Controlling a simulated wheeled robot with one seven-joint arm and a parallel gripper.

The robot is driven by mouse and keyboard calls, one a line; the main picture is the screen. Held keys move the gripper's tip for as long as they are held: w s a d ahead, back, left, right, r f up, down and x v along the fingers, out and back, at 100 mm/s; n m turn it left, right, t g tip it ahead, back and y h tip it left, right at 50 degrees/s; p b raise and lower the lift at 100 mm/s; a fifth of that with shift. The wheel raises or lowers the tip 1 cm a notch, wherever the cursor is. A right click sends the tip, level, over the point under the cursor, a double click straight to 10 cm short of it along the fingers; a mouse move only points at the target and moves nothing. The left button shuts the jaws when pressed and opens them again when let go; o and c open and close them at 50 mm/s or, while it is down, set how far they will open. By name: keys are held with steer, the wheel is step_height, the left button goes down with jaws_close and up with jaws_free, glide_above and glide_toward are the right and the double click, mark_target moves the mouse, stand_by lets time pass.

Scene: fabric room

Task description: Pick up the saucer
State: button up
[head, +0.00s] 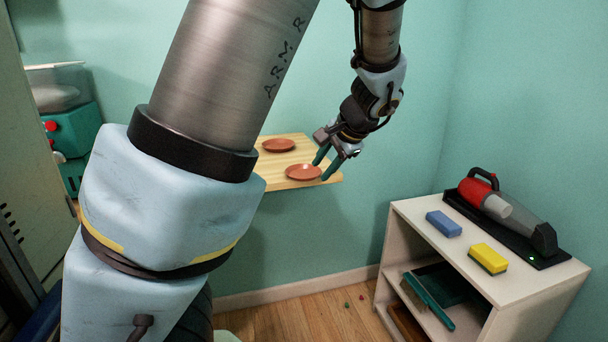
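Two reddish-brown saucers lie on a light wooden wall shelf (325,181). The nearer saucer (302,172) is close to the shelf's front right corner. The farther saucer (278,145) lies behind it, up and to the left. My gripper (322,168) points down and left at the right side of the nearer saucer. Its two dark green fingers are spread apart, and nothing shows held between them. I cannot tell whether a fingertip touches the saucer rim. My arm hides the left part of the shelf.
A low white shelf unit (408,222) at right bears a blue sponge (444,223), a yellow sponge (487,259) and a red-grey handheld vacuum (506,212). A green brush (428,301) lies inside it. A green machine (72,138) stands at far left.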

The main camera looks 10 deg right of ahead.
mark_target(303, 173)
steer(key=shift+x, duration=1.45)
steer(key=shift+c, duration=0.3)
jaws_close()
